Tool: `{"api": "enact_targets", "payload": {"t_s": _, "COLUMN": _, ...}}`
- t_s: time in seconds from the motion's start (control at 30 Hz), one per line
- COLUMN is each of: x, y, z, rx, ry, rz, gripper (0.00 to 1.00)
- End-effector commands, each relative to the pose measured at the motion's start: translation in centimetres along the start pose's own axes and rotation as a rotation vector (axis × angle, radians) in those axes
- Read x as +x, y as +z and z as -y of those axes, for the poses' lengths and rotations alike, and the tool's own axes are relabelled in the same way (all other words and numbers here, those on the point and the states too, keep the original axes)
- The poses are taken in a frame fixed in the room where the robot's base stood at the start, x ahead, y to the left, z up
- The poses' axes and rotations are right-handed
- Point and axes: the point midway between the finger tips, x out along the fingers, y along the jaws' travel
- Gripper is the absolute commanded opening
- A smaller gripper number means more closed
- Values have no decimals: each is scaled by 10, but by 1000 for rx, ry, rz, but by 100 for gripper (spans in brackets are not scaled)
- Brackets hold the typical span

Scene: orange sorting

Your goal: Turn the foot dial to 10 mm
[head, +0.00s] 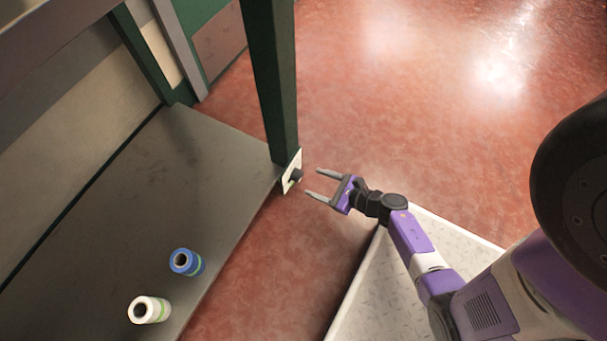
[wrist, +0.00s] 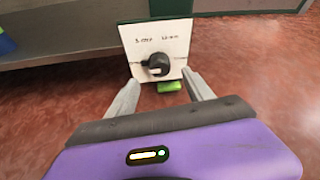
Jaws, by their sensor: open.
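The foot dial is a black knob (wrist: 157,68) on a white plate (wrist: 178,38) with small dark markings, too blurred to read for sure. In the head view the knob (head: 296,175) and plate (head: 288,180) sit at the foot of a dark green post. My gripper (head: 322,184) is open and empty, its fingers pointing at the knob from the right with a gap between. In the wrist view my gripper (wrist: 165,98) has its two fingers spread, one to each side below the knob. The knob's pointer setting cannot be told.
A green post (head: 270,80) rises above the plate. A grey shelf (head: 150,200) holds a blue roll (head: 187,262) and a white roll (head: 149,310). A small bright green piece (wrist: 170,86) shows below the plate. Red floor (head: 400,100) is clear beyond my gripper.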

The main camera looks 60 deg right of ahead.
Motion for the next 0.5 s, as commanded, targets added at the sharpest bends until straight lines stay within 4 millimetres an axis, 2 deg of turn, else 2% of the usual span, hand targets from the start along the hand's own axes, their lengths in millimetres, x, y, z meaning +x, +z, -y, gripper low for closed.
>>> {"api": "enact_targets", "payload": {"t_s": 0.1, "x": 21, "y": -2, "z": 0, "rx": 1, "ry": -2, "rz": 2, "gripper": 61}}
{"api": "enact_targets", "payload": {"t_s": 0.3, "x": 48, "y": -1, "z": 0, "rx": 2, "ry": -2, "rz": 2, "gripper": 61}}
{"api": "enact_targets", "payload": {"t_s": 0.5, "x": 59, "y": 0, "z": 0, "rx": 3, "ry": 0, "rz": 1, "gripper": 61}}
